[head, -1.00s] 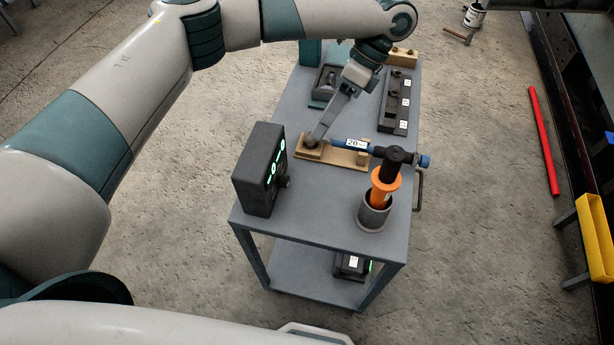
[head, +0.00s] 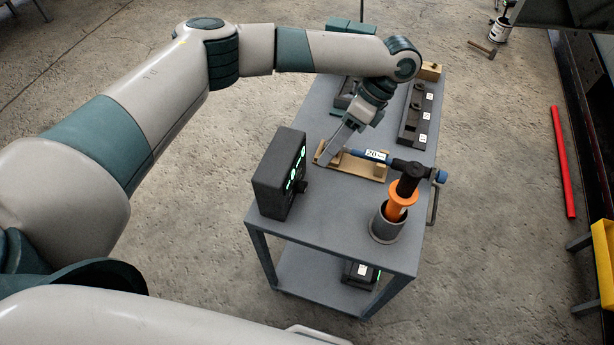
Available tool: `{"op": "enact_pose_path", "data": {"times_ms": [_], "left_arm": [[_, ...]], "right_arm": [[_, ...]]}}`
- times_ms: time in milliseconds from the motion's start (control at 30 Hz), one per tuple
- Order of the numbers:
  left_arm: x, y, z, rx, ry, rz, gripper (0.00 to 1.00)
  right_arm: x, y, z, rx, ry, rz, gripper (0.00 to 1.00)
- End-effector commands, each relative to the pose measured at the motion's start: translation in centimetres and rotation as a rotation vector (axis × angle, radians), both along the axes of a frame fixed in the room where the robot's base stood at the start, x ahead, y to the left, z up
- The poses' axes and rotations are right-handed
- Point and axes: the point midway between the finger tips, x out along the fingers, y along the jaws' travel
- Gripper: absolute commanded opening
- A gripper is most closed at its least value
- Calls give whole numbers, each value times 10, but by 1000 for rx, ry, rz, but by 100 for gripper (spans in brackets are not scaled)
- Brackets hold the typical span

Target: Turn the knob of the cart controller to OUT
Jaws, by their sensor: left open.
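The cart controller (head: 268,182) is a dark upright box at the left front of the grey cart top. Green lit marks (head: 297,166) show on its right-hand face, too small to read. Its dark knob (head: 303,187) sticks out low on that face. My left gripper (head: 331,150) is open and points down over the left end of a wooden cradle, behind and to the right of the controller, apart from the knob. The fingertips are small and partly hidden. My right gripper is not in view.
A blue-handled tool (head: 397,163) marked 20 lies over the wooden cradle (head: 362,175). An orange and black tool (head: 399,203) stands in a grey cup (head: 384,227) at the front right. A dark rack (head: 415,120) lies behind. Cart top (head: 335,225) between controller and cup is clear.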

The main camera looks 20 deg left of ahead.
Motion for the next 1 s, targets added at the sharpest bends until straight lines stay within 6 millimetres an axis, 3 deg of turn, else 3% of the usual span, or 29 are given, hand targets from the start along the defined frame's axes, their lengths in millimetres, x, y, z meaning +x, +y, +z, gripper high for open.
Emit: {"op": "enact_pose_path", "data": {"times_ms": [600,1000], "left_arm": [[-36,41,-86,3,2,1,44],[-41,47,-102,0,1,-1,44]], "right_arm": [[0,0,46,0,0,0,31],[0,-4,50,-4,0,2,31]]}}
